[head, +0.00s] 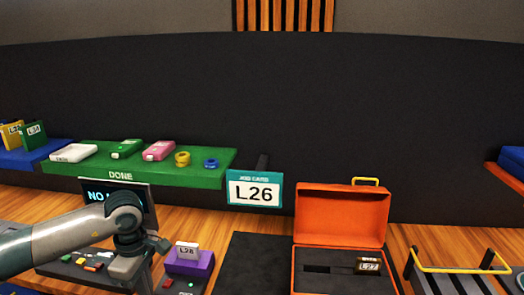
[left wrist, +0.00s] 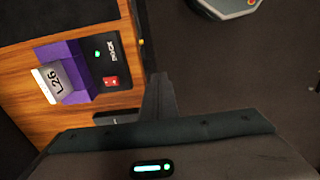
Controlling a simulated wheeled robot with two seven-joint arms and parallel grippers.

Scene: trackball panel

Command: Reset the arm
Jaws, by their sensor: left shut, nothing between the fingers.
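My left arm comes in from the left in the head view, and its gripper (head: 130,268) points down above the front left of the bench. In the left wrist view the gripper's fingers (left wrist: 158,95) are together, with nothing between them. A purple dock (head: 188,264) holds a small white tag, which reads L26 in the left wrist view (left wrist: 52,84). The dock has a green light (left wrist: 97,54) and a red button (left wrist: 110,81). The gripper is left of the dock in the head view and apart from it. My right gripper is out of view.
A job card (head: 254,190) reads L26. An open orange case (head: 342,220) holds an L27 block (head: 368,266). A green DONE shelf (head: 206,170) carries several items. A dark screen (head: 97,196) is partly hidden behind my arm. A rack with a yellow handle (head: 455,270) stands right.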

